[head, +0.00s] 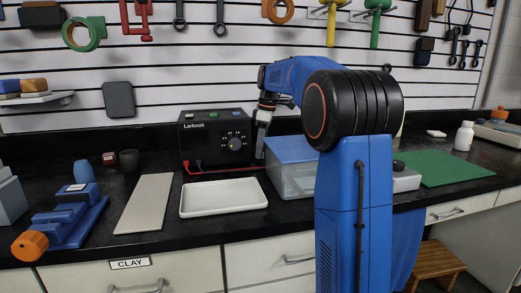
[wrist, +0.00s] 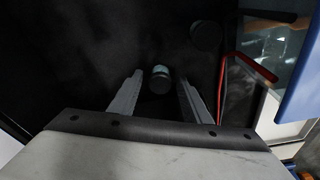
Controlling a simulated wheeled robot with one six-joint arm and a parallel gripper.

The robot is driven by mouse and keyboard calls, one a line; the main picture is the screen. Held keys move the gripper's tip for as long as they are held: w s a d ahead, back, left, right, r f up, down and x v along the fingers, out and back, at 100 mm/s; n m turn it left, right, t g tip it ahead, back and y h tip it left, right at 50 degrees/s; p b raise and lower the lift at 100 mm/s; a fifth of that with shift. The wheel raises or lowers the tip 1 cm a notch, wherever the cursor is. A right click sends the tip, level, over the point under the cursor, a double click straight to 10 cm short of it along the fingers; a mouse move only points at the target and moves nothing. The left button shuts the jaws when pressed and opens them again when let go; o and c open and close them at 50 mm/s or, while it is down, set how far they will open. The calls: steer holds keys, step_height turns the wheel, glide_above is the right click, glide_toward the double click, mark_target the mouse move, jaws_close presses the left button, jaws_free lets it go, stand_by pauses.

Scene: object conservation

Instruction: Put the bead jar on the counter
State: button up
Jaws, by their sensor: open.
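My gripper (head: 260,150) points down in the gap between the black power supply and the blue-lidded clear bin. In the wrist view my gripper (wrist: 161,90) has its two fingers apart with nothing clasped. A small jar-like thing with a teal band and a dark end (wrist: 160,77) shows between the fingertips, over a dark surface. It may be the bead jar, but its contents are too dark to tell. I cannot make it out in the head view. The black counter (head: 150,228) runs along the wall.
The power supply (head: 215,140) stands left of my gripper, and the clear bin (head: 290,175) stands right. A red cable (wrist: 222,90) lies close to the right finger. A white tray (head: 223,197) and a pale board (head: 145,203) lie in front. A blue vise (head: 65,225) stands far left.

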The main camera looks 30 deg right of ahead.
step_height(320, 180, up, 12)
steer(key=s+d, duration=0.1)
steer(key=shift+d+f, duration=0.2)
steer(key=shift+s, duration=0.1)
stand_by(0.4)
